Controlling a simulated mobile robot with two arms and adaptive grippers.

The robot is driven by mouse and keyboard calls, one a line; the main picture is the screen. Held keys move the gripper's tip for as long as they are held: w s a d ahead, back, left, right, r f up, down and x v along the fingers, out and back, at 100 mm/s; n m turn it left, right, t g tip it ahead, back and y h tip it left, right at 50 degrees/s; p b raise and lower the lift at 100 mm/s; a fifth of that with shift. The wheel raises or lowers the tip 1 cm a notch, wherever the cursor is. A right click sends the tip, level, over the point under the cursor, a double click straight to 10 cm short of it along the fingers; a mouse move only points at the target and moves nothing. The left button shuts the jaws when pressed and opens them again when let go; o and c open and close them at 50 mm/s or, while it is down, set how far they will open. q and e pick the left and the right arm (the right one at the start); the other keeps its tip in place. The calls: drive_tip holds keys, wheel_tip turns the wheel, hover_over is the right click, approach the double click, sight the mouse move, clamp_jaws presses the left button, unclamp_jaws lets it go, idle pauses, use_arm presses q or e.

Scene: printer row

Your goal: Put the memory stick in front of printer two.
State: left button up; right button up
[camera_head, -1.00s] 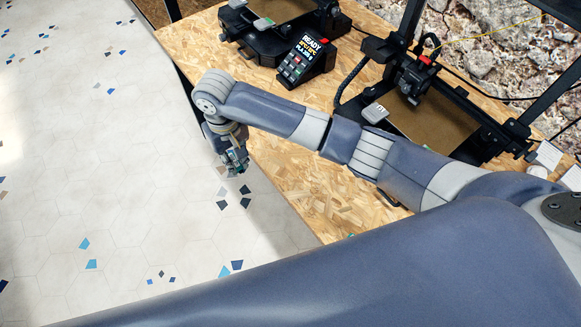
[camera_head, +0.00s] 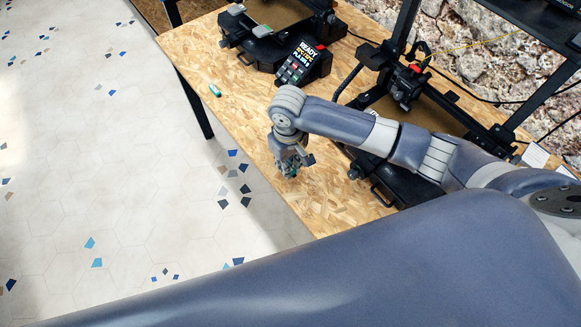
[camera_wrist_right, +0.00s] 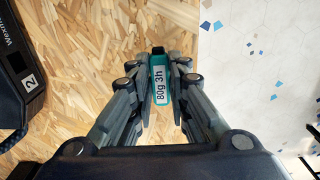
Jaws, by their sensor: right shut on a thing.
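My right gripper (camera_head: 291,170) is over the front strip of the wooden table, near the edge. In the wrist view its fingers (camera_wrist_right: 160,105) are shut on a teal memory stick (camera_wrist_right: 158,76) with a white label reading "80g 3h". A bit of the stick shows in the head view. I cannot tell whether the stick touches the table. Printer two (camera_wrist_right: 18,75), dark with a "2" label (camera_wrist_right: 31,83), stands at the left of the wrist view. In the head view my right arm covers much of this printer (camera_head: 382,190). My left gripper is out of view.
Another small teal stick (camera_head: 215,90) lies on the table (camera_head: 195,60) farther left. A second printer (camera_head: 262,48) and a "READY" display (camera_head: 304,63) stand at the back. Bare table lies in front of printer two; its edge drops to the tiled floor (camera_head: 100,180).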

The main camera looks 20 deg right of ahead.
drive_tip(key=shift+d+f, duration=0.2)
drive_tip(key=shift+f, duration=1.6)
drive_tip(key=o, duration=0.8)
drive_tip(key=shift+f, duration=0.1)
drive_tip(key=shift+c, duration=0.2)
wheel_tip(320, 180, up, 12)
